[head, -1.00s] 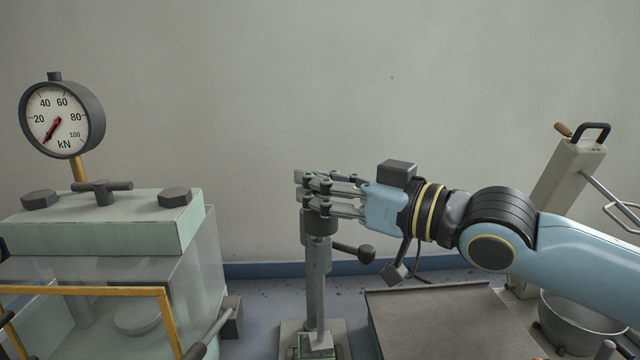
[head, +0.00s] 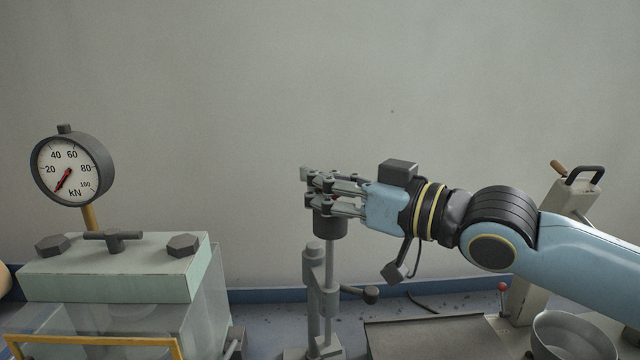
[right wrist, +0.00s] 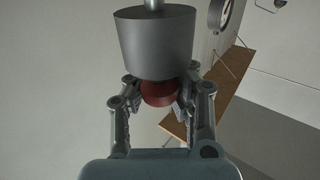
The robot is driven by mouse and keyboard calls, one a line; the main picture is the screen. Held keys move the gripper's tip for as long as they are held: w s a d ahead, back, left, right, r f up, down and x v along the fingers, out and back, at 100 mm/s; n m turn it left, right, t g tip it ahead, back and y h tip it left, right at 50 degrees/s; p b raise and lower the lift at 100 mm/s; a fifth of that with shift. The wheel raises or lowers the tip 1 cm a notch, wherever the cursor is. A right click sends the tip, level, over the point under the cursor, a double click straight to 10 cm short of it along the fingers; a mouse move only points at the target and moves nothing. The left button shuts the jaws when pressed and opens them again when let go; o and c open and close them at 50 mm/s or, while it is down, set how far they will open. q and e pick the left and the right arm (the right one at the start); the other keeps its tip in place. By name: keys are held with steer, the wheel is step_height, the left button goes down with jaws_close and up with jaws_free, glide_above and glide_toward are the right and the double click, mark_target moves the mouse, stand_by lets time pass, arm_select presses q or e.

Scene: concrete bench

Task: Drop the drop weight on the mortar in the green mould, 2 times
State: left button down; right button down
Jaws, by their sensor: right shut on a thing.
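My right gripper (head: 322,190) is shut on the drop weight (head: 330,226), a dark grey cylinder, high on its upright rod (head: 331,262). In the right wrist view the fingers (right wrist: 158,100) close around a red part (right wrist: 160,93) of it, beside the broad grey body (right wrist: 153,45). My left gripper is not in view.
A pale green press (head: 110,285) with clear sides and a kN gauge (head: 68,170) stands at left. At right are a flat grey plate (head: 425,335), a metal bowl (head: 570,335) and a pale column (head: 570,200) with a black handle. A plain wall lies behind.

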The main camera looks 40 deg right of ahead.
steer(key=c, duration=1.9)
jaws_free()
steer(key=shift+s+a, duration=0.15)
steer(key=o, duration=0.5)
steer(key=shift+s+a+r, duration=0.15)
steer(key=shift+s, duration=0.25)
steer(key=o, duration=0.4)
steer(key=shift+s, duration=0.15)
steer(key=shift+w, duration=0.2)
step_height(320, 180, up, 10)
